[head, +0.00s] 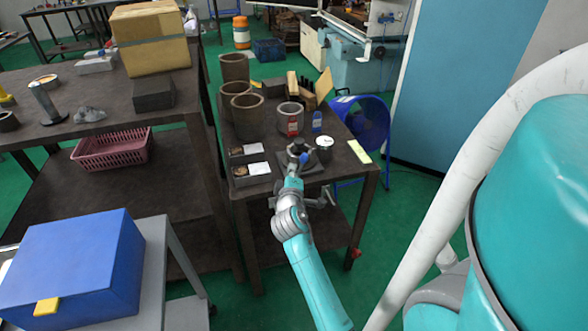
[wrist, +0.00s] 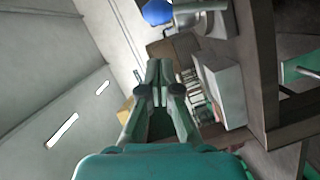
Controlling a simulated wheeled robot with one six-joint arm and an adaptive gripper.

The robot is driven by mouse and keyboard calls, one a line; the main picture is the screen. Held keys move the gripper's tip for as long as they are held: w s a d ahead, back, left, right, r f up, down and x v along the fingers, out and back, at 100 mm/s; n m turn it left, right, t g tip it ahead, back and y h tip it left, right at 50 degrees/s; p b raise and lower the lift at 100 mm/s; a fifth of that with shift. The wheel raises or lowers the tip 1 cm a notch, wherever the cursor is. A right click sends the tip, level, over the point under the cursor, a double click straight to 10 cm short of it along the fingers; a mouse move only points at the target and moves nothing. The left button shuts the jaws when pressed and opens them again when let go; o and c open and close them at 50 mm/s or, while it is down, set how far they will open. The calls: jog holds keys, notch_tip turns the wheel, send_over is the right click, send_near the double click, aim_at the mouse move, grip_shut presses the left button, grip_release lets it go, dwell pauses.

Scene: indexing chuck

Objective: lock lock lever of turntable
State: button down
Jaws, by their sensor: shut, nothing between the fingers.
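My gripper (head: 298,154) reaches over the near part of the small dark workbench in the head view. In the wrist view its fingers (wrist: 157,68) are together and hold nothing. A dark flat base (head: 316,166) lies on the bench around and under the gripper tip; it looks like the turntable's base, and my gripper and arm hide much of it. A blue rounded knob (wrist: 157,12) shows beyond the fingertips at the top of the wrist view, beside a grey round metal part (wrist: 198,14). I cannot tell whether the knob belongs to the lock lever. Fingers and knob appear apart.
Open boxes (head: 252,172) sit left of the gripper. A blue fan (head: 368,125) stands to the right.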

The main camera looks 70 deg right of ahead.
jog(key=f+v, duration=0.1)
jog(key=v, duration=0.7)
jog(key=shift+r, duration=0.45)
jog(key=shift+w+a, duration=0.1)
jog(key=s+a+f+n+t+y, duration=0.1)
jog(key=s+a+f+t+y, duration=0.15)
jog(key=a, duration=0.55)
jog(key=s+a+f+t+y, duration=0.2)
jog(key=a+f+y, duration=0.2)
jog(key=a, duration=0.5)
jog(key=s+a+f+n+t+y, duration=0.1)
jog(key=s+a+f+t+y, duration=0.15)
jog(key=a, duration=0.55)
jog(key=s+a+r+m+t+y, duration=0.1)
jog(key=s+a+r+y, duration=0.5)
jog(key=s+a, duration=0.7)
jog(key=s+m, duration=0.1)
jog(key=s, duration=0.2)
jog(key=shift+m, duration=0.4)
jog(key=shift+w, duration=0.1)
